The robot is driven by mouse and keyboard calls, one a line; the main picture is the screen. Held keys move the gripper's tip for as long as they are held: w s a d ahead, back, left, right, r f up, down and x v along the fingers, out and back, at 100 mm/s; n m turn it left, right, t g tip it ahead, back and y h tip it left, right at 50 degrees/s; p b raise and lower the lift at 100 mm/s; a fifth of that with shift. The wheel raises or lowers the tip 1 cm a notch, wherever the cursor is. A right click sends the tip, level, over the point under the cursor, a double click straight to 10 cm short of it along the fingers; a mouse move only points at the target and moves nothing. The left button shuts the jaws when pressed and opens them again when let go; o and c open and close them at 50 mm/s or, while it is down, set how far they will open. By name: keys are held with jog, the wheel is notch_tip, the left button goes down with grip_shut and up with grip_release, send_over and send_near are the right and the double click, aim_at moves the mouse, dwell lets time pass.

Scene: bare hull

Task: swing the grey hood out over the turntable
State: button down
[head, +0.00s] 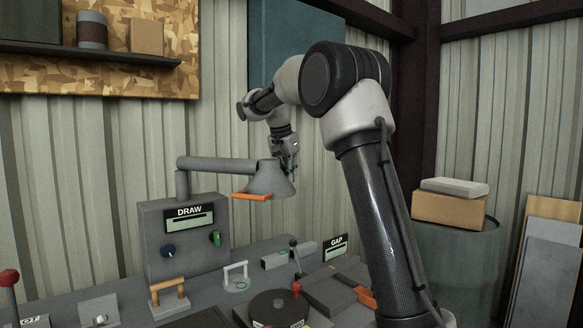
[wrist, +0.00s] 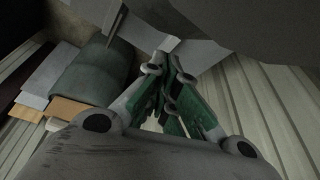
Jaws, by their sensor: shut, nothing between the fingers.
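The grey hood (head: 268,178) is a cone on the end of a horizontal grey arm, which reaches right from a post by the DRAW panel. An orange handle (head: 251,197) sticks out from its lower left edge. The dark round turntable (head: 278,310) lies lower on the bench, below the hood in the picture; I cannot tell whether the hood is directly over it. My gripper (head: 291,166) is at the hood's upper right, apart from the orange handle; contact with the hood is unclear. In the wrist view its green-padded fingers (wrist: 168,85) are closed together and empty.
The DRAW panel (head: 188,245) with a dark knob and green switch stands at the bench's left. A black-knobbed lever (head: 295,256), a red knob (head: 296,287) and the GAP sign (head: 335,247) are near the turntable. A drum (head: 460,265) bearing boxes stands at right.

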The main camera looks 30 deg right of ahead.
aim_at(287, 180)
jog(key=shift+s+a, duration=0.55)
jog(key=shift+a, duration=0.2)
jog(key=shift+m+g, duration=0.3)
jog(key=shift+m, duration=0.4)
jog(key=s+a, duration=0.6)
jog(key=s, duration=0.1)
jog(key=shift+a, duration=0.1)
jog(key=d, duration=0.1)
jog(key=w+d, duration=0.1)
jog(key=d, duration=0.1)
jog(key=shift+d, duration=0.1)
jog(key=shift+w+d+r, duration=0.15)
jog(key=shift+d+r, duration=0.05)
jog(key=shift+r, duration=0.35)
jog(key=v, duration=0.8)
jog(key=shift+a+r, duration=0.25)
jog(key=shift+a, duration=0.1)
jog(key=shift+r, duration=0.1)
